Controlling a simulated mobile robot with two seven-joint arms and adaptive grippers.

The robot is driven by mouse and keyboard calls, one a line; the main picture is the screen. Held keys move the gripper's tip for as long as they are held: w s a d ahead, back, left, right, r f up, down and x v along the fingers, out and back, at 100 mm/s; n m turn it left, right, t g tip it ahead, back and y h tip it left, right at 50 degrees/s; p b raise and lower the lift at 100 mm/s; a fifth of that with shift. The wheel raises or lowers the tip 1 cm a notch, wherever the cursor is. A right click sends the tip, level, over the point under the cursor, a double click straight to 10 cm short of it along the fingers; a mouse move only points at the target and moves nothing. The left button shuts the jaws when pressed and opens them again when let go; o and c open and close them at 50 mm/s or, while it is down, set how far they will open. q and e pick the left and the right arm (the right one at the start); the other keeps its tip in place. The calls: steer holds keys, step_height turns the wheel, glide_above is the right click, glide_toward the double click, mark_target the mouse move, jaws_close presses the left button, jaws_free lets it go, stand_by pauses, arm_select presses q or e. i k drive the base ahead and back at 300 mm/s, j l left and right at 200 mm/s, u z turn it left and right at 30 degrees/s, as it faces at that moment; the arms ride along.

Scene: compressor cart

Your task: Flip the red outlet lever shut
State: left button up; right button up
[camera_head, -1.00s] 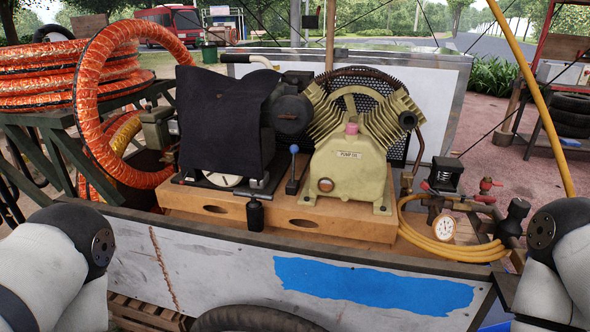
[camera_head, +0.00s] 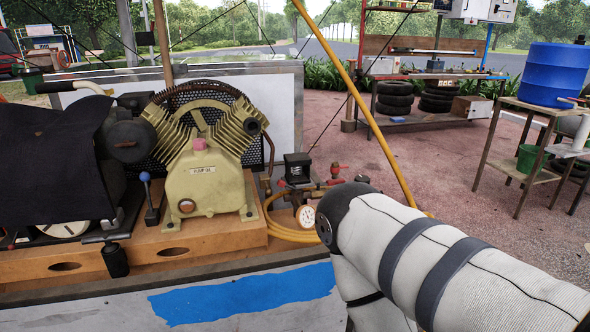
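The small red lever (camera_head: 337,168) sits on the outlet fittings at the right end of the cart, right of the black pressure switch box (camera_head: 297,168). Its exact angle is too small to tell. A white dial gauge (camera_head: 306,216) is below the fittings. My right arm comes in from the lower right and covers the area just right of the gauge; its gripper is not visible. My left arm and gripper are out of the picture.
The yellow-green compressor pump (camera_head: 203,180) stands on a wooden base left of the fittings. A yellow hose (camera_head: 280,229) coils beside the gauge, and a yellow pole (camera_head: 370,110) slants behind. Open pavement (camera_head: 450,150) lies to the right, with a blue drum (camera_head: 553,73) on a stand.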

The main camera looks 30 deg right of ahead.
mark_target(332, 182)
steer(key=z, duration=1.3)
